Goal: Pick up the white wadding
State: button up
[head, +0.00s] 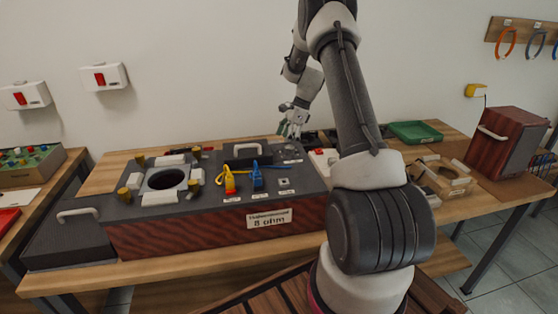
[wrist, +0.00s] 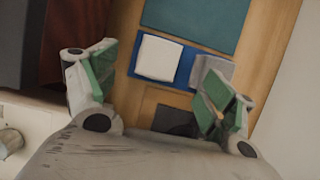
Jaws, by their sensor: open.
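The white wadding (wrist: 158,57) is a white, squarish pad with rounded corners. It lies on a blue tray or mat (wrist: 182,77) in the upper middle of the wrist view. My gripper (wrist: 163,82) is open and empty, with green pads on its two fingers. The wadding appears between and beyond the fingertips, apart from both. In the head view my gripper (head: 291,128) hangs above the back of the bench, behind the dark speaker box (head: 215,235). I cannot make out the wadding in the head view.
A grey pad (wrist: 211,69) lies right of the wadding, close to the right finger. A teal-green panel (wrist: 195,20) lies beyond. A dark reddish box side (wrist: 68,35) stands at left in the wrist view. A green tray (head: 415,132) sits farther right on the bench.

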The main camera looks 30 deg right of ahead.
jog(key=x, duration=0.7)
jog(key=shift+f, duration=0.35)
jog(key=c, duration=0.9)
